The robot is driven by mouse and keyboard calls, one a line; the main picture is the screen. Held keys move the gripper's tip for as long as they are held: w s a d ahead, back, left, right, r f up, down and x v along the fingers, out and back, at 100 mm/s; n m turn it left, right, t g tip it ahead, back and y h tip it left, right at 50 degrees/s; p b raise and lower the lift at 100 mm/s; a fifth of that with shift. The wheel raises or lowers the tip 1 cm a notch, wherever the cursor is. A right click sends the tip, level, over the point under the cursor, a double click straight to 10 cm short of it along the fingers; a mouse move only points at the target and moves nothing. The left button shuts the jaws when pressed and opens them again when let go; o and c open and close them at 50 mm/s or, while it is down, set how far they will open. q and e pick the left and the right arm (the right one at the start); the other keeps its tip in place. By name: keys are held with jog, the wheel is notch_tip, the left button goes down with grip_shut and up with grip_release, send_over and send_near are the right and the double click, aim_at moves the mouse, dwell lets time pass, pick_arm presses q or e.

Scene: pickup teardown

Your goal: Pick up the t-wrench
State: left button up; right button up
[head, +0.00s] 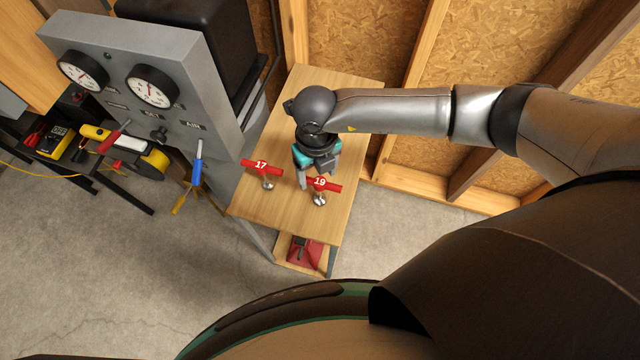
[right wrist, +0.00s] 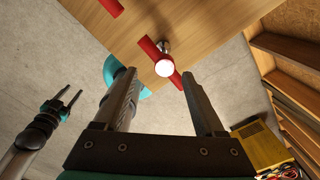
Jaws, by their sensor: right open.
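Two T-wrenches with red handles and metal shafts are at the wooden tabletop (head: 285,215). The T-wrench marked 17 (head: 262,169) is left of the T-wrench marked 19 (head: 322,185). My right gripper (head: 314,176) is open, just behind and over the 19 wrench. In the right wrist view, a red handle with a bright metal end (right wrist: 152,52) shows ahead of the open right fingers (right wrist: 159,75); I cannot tell whether they touch it. Part of another red handle (right wrist: 111,6) shows at the top edge. My left gripper (right wrist: 66,98) shows at the left there, fingers apart and empty.
A grey gauge panel (head: 165,120) stands left of the table. A blue-handled tool (head: 198,165) is at its front edge. A black bench with a yellow meter (head: 55,141) is farther left. A stud wall (head: 350,35) is behind. Concrete floor lies in front.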

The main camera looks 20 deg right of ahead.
aim_at(320, 182)
jog(key=shift+w+d+f, duration=0.1)
jog(key=shift+d+f, duration=0.05)
jog(key=shift+f, duration=1.1)
jog(key=shift+d+f, duration=0.15)
jog(key=shift+f, duration=1.1)
grip_shut()
